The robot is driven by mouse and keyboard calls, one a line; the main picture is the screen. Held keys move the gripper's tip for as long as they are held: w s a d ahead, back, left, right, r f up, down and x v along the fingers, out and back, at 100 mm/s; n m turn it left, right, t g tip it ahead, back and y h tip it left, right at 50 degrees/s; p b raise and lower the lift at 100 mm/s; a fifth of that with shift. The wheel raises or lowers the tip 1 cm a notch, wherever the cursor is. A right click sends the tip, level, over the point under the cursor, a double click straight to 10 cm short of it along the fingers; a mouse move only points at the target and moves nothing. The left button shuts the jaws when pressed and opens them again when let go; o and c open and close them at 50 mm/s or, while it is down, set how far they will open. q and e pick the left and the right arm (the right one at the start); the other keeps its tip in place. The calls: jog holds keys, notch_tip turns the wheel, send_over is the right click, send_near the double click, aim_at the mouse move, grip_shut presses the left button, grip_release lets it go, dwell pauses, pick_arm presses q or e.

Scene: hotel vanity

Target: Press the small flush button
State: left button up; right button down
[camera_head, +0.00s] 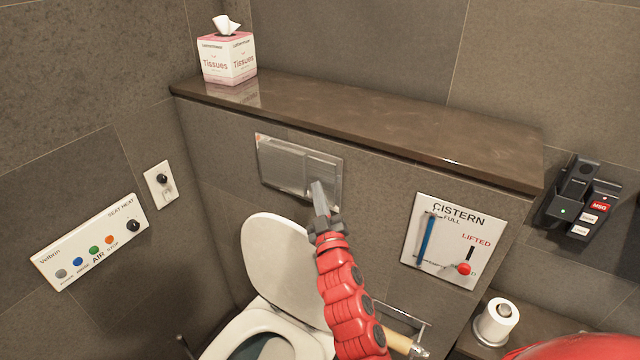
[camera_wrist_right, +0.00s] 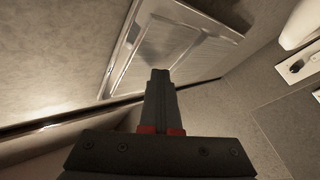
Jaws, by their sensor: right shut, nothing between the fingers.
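The metal flush plate (camera_head: 285,165) is set in the tiled wall under the brown shelf and above the raised toilet lid. It has a wide panel on the left and a narrower one on the right, partly hidden by my gripper. My right gripper (camera_head: 317,187) is shut and empty, its tips in front of the right part of the plate. In the right wrist view, the shut fingers (camera_wrist_right: 160,75) point at the lower edge of the plate (camera_wrist_right: 170,45). I cannot tell whether they touch it. My left gripper is out of view.
The toilet lid (camera_head: 285,262) stands raised below the plate. A cistern panel (camera_head: 440,240) with a blue gauge and red knob is to the right. A tissue box (camera_head: 226,58) stands on the shelf (camera_head: 380,118). A toilet paper roll (camera_head: 496,322) is at the lower right.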

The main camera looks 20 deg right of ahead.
dwell(0.5)
jog(key=shift+s+a+f+b, duration=0.2)
jog(key=shift+s+a+b, duration=0.15)
jog(key=shift+a+b, duration=0.1)
jog(key=shift+s+a+r, duration=0.1)
jog(key=shift+s+a, duration=0.05)
jog(key=shift+s+a+b, duration=0.75)
jog(key=shift+s+a, duration=0.05)
jog(key=shift+a, duration=0.2)
jog(key=shift+s+a+b, duration=0.7)
jog(key=shift+s+a, duration=0.05)
jog(key=shift+a, duration=0.25)
